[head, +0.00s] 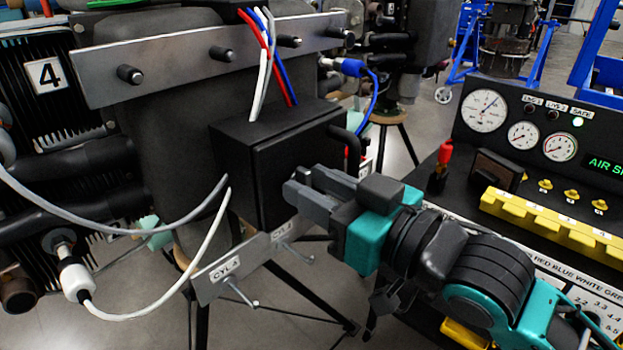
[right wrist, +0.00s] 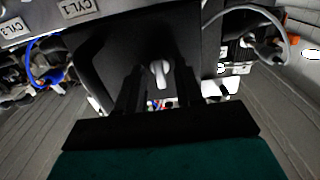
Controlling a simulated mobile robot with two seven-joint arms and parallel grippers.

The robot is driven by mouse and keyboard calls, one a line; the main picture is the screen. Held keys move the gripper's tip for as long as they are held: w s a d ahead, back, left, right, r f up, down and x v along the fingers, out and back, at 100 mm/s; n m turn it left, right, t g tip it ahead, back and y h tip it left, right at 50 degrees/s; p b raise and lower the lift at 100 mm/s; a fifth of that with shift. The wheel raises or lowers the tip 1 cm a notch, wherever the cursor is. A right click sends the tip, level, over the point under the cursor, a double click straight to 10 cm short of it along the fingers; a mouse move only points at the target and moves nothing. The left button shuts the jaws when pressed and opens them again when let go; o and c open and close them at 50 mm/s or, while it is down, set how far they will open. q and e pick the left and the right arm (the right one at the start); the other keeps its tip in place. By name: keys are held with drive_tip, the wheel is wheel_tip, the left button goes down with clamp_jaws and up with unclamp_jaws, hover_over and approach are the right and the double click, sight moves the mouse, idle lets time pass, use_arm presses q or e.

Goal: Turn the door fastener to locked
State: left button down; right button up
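The door fastener (right wrist: 160,73) is a small pale grey handle on the dark door of a black box (head: 250,165). In the right wrist view its long side points roughly up and down the picture, slightly tilted. In the head view the fastener is hidden behind my right gripper. My right gripper (head: 305,188) is at the box's door face. In the right wrist view its two dark fingers (right wrist: 158,82) are apart, one on either side of the fastener; I cannot tell whether they touch it. My left gripper is not in view.
Red, white and blue wires (head: 265,75) enter the box from above. A labelled metal plate (head: 235,262) with pins is below it. A console (head: 540,135) with gauges, a red-topped lever (head: 443,160) and a yellow rail (head: 550,222) stands to the right, close to my arm.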

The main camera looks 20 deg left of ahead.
drive_tip(key=shift+a, duration=0.1)
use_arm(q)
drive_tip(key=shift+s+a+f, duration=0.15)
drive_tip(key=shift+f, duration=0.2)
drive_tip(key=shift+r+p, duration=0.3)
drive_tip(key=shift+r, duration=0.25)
use_arm(e)
drive_tip(key=shift+c, duration=0.4)
clamp_jaws()
